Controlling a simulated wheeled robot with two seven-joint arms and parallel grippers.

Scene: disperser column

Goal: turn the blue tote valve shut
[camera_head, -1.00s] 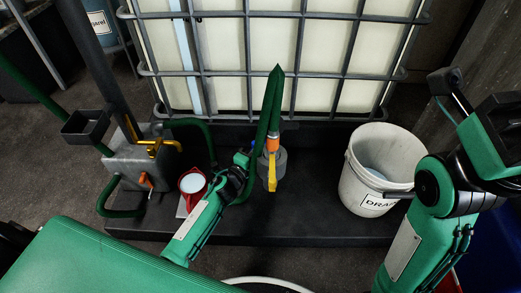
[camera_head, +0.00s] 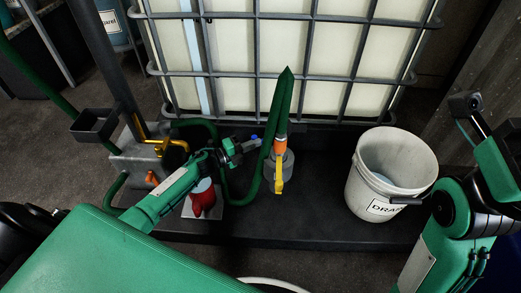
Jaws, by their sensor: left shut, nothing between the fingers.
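The tote (camera_head: 230,65) is a pale tank in a grey cage at the back. A small blue part (camera_head: 254,137), probably the valve's handle, shows low at the tote's front, just left of the green hose. Most of the valve is hidden behind hose and gripper. My left gripper (camera_head: 246,147) is shut and empty, its tips close beside the blue part; I cannot tell whether they touch. My right arm (camera_head: 445,235) stands at the right; I cannot make out its gripper.
A green hose (camera_head: 276,110) with an orange and yellow fitting (camera_head: 279,180) rises right of my left gripper. A red container (camera_head: 203,204) stands under my left forearm. A white bucket (camera_head: 388,170) stands right. A grey pump unit (camera_head: 135,155) stands left.

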